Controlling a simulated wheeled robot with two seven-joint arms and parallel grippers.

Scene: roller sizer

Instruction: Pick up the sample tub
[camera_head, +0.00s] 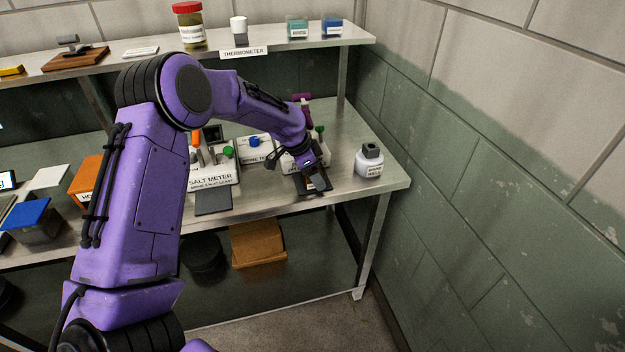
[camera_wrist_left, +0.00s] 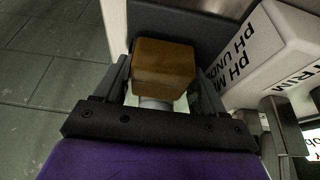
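My left gripper (camera_head: 314,180) is low over the dark pad at the front of the pH meter, near the right end of the bench. In the left wrist view its two dark fingers (camera_wrist_left: 166,85) stand apart, one on each side of a brown block-like piece (camera_wrist_left: 165,66) with a pale round part at its near side. This may be the sample tub; no label on it shows. I cannot tell whether the fingers press on it or only flank it. The gripper hides most of it in the head view. My right gripper is not in view.
The white pH meter (camera_wrist_left: 270,50) stands close at the right of the left fingers. The salt meter (camera_head: 213,174) is to the left. A shelf (camera_head: 290,44) with jars runs behind, and a wall closes the right side.

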